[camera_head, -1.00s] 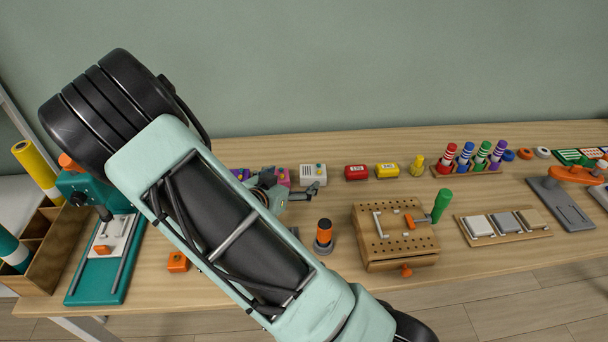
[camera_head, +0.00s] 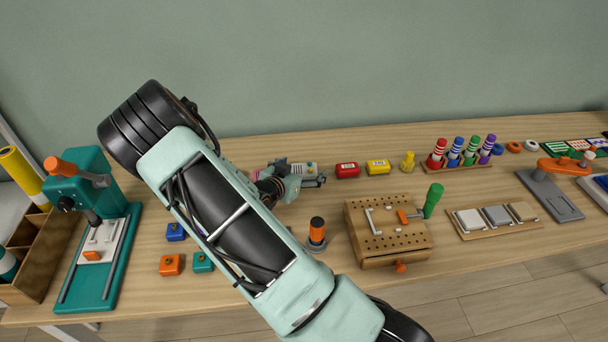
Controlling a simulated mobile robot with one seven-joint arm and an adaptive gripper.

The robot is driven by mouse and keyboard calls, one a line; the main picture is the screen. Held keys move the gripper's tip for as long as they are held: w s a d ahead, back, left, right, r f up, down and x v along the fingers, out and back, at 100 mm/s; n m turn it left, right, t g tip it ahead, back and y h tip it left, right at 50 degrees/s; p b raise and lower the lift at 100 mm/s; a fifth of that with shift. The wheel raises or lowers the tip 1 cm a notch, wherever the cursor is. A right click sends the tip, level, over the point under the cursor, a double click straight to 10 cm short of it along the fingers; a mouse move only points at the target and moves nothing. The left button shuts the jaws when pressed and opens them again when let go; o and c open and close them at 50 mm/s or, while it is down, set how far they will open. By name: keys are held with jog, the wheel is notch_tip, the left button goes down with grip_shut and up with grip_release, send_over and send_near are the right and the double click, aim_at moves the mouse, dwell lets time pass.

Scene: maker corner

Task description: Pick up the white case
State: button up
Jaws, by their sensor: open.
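The white case (camera_head: 311,167) stands in the row of small coloured cases toward the back of the table, left of the red case. It carries small coloured marks. My gripper (camera_head: 319,180) is open at the near side of the white case and hides its lower part. I cannot tell whether the fingers touch it or how they lie around it. My arm runs from the lower right up to the left across the view.
A red case (camera_head: 347,170) and a yellow case (camera_head: 378,167) stand just right. Left are small blocks (camera_head: 172,265) and a teal press (camera_head: 121,255).

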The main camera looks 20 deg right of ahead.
jog(key=shift+c, duration=0.4)
jog(key=c, duration=1.2)
